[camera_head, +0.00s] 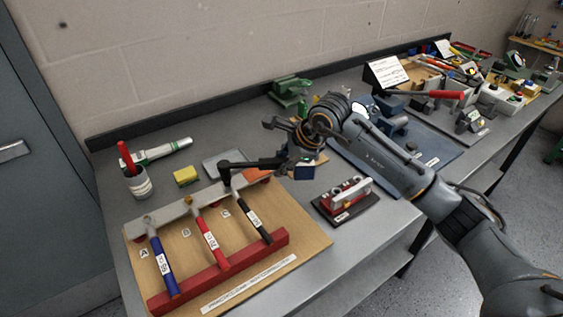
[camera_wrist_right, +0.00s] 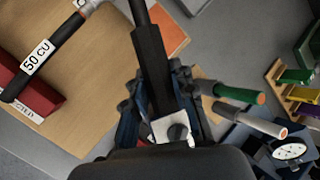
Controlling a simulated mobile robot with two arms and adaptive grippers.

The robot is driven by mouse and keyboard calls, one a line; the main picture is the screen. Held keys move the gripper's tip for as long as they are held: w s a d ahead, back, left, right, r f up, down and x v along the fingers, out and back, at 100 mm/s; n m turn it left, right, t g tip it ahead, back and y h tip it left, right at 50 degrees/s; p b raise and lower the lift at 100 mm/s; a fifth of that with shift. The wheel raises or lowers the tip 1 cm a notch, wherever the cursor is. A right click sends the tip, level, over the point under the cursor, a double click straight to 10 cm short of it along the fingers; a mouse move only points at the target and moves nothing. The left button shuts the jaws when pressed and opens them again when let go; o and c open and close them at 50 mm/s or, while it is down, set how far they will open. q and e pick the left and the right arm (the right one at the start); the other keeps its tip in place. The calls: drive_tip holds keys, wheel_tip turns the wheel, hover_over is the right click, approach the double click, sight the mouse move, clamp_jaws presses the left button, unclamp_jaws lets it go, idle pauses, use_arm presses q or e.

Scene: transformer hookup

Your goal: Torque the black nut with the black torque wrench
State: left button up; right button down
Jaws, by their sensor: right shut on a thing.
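A black torque wrench (camera_head: 253,221) lies in the rack beside the red (camera_head: 209,241) and blue (camera_head: 163,266) ones. Its black handle, labelled 50 CU, also shows in the right wrist view (camera_wrist_right: 52,50). My right gripper (camera_head: 290,160) is shut on a separate black bar-shaped tool (camera_head: 258,164), held roughly level above the far right end of the rack. In the right wrist view this black tool (camera_wrist_right: 150,58) runs upward from the fingers, and a small white plate with a dark knob sits near its base. I cannot make out the black nut for certain. My left gripper is out of view.
The wooden rack board (camera_head: 285,270) fills the front left of the bench. The blue mat (camera_head: 440,150) lies beyond my right arm.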

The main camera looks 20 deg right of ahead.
drive_tip(key=shift+r, duration=0.1)
idle(1.1)
drive_tip(key=shift+f+b, duration=0.9)
drive_tip(key=shift+b, duration=0.15)
drive_tip(key=shift+r, duration=0.1)
drive_tip(key=shift+s, duration=0.1)
drive_tip(key=shift+s+a+m+t+h, duration=0.15)
drive_tip(key=shift+s+a+m+h, duration=0.1)
drive_tip(key=shift+s+m, duration=0.3)
drive_tip(key=shift+s+a+m+t+h, duration=0.15)
drive_tip(key=shift+s+m+h, duration=0.1)
drive_tip(key=shift+s+m, duration=0.25)
drive_tip(key=shift+s, duration=0.1)
drive_tip(key=shift+s+a+m+h+b, duration=0.2)
drive_tip(key=shift+s+a+m+h, duration=0.05)
drive_tip(key=shift+s+m, duration=0.25)
drive_tip(key=shift+s+a+m+h+b, duration=0.25)
drive_tip(key=shift+s+m, duration=0.1)
drive_tip(key=shift+s, duration=0.1)
